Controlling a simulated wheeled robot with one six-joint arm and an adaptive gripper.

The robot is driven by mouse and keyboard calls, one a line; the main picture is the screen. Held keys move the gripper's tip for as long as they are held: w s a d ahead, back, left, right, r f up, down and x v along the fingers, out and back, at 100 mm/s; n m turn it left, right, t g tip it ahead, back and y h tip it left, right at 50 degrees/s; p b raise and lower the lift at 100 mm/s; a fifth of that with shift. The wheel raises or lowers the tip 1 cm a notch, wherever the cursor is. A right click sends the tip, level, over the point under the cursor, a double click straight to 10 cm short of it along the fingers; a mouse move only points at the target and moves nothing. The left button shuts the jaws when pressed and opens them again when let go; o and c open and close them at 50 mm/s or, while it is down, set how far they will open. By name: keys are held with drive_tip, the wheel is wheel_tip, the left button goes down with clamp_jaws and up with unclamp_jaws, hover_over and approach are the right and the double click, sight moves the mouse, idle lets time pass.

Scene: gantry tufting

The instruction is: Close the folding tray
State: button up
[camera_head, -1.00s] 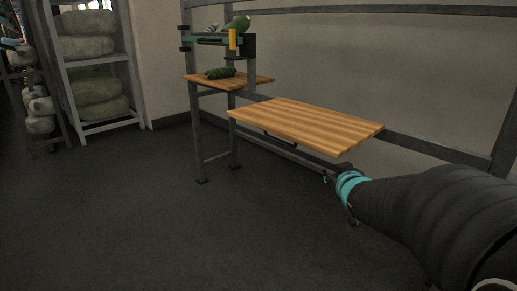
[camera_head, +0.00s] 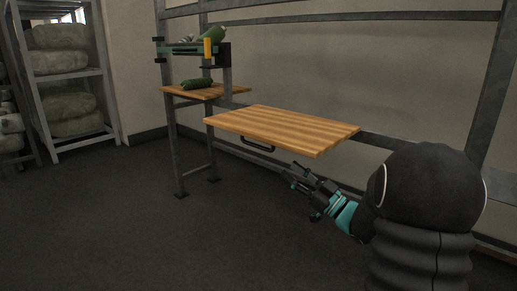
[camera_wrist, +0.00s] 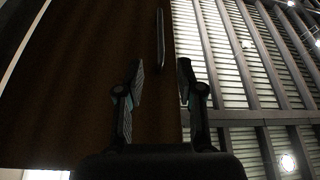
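The folding tray (camera_head: 285,128) is a striped wooden board standing out level from the metal gantry frame. A dark handle (camera_head: 257,146) shows under its near edge. My gripper (camera_head: 293,172) is below and in front of the tray's right part, apart from it as far as I can see. Its fingers are spread with nothing between them. In the wrist view my gripper (camera_wrist: 160,80) points up, with the tray's dark underside (camera_wrist: 75,90) filling the left. The handle (camera_wrist: 161,40) shows ahead, roughly between the fingertips but farther off.
A smaller wooden shelf (camera_head: 205,93) at the left of the frame holds a dark green roll (camera_head: 198,84). A green machine with a yellow part (camera_head: 208,48) sits above it. A metal rack (camera_head: 65,75) with bundles stands at far left. The floor in front is clear.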

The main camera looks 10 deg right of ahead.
sight(259, 146)
drive_tip(key=x, duration=1.3)
clamp_jaws()
